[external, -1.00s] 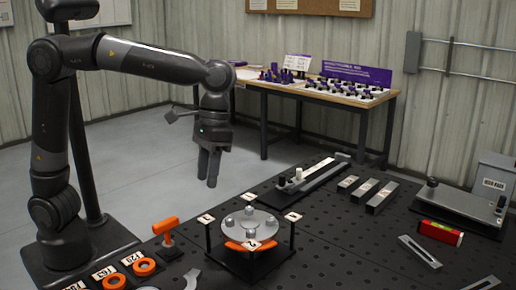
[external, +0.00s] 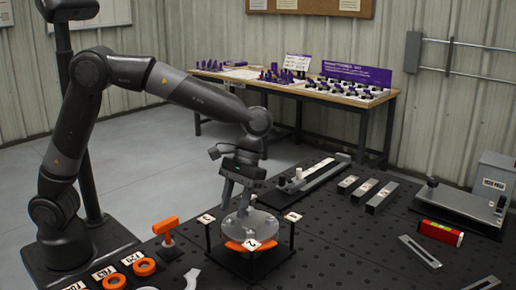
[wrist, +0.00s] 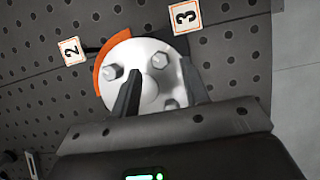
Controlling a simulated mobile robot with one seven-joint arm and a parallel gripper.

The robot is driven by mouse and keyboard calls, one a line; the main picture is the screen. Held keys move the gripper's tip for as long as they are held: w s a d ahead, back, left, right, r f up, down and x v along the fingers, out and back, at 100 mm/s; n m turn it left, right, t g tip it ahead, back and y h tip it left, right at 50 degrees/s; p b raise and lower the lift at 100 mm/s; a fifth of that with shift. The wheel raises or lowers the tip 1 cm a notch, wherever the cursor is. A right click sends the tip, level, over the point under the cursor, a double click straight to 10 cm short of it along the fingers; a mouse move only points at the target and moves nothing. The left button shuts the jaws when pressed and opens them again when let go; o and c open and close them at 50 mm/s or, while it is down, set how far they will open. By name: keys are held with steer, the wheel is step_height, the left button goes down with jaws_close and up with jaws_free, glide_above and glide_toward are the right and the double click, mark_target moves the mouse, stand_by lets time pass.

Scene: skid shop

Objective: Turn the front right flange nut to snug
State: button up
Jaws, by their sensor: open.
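The round silver flange (external: 262,232) sits on a black stand on the dark perforated table, with an orange arc (external: 247,245) on its front edge. I cannot tell for sure which is the front right nut. My gripper (external: 235,208) is open and points down over the flange; its fingers also show in the wrist view (wrist: 160,68). Whether they touch a nut is unclear, and my fingers hide part of the flange.
Number cards 2 (wrist: 71,51) and 3 (wrist: 185,16) stand beside the flange. Metal bars (external: 383,197) and a red level (external: 440,232) lie to the right.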

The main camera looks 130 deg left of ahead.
mark_target(230, 222)
steer(key=shift+x, duration=1.2)
steer(key=shift+c, duration=0.5)
jaws_close()
